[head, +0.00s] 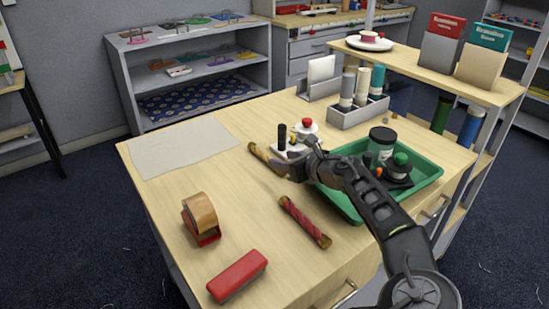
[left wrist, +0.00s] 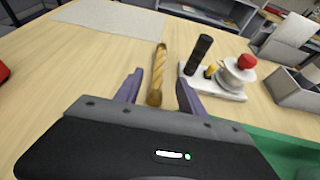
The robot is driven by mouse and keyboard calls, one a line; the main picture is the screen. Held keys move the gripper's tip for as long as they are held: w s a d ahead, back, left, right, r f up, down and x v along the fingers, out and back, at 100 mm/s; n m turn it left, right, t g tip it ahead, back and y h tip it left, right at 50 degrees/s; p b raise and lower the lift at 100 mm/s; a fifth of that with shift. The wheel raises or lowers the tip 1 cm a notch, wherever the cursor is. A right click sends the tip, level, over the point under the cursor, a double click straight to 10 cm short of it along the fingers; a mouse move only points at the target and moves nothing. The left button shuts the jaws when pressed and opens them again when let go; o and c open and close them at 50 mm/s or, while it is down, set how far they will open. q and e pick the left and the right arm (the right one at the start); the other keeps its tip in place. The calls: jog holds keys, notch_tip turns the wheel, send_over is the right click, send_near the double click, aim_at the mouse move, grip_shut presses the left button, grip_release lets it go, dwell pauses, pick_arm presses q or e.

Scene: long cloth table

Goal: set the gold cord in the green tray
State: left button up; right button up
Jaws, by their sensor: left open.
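The gold cord (head: 262,155), a short twisted bundle, lies on the wooden table left of the green tray (head: 427,180). My left gripper (head: 287,168) is open at the cord's near end. In the left wrist view the gold cord (left wrist: 158,72) points away from me, its near end between the two spread fingers (left wrist: 157,92). No grip on it shows. The tray holds a clear jar with a dark lid (head: 382,145) and a dark item with a green top (head: 399,165). My arm hides part of the tray. My right gripper is not in view.
A white stand with a black post and red-topped spool (left wrist: 225,80) is just right of the cord. A red twisted cord (head: 305,222), tape dispenser (head: 201,218) and red box (head: 238,276) lie nearer. A grey holder (head: 358,112) stands behind. A pale sheet (head: 182,148) lies at left.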

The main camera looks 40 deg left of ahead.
pick_arm(q)
jog(key=shift+v, duration=1.25)
jog(key=shift+o, duration=0.4)
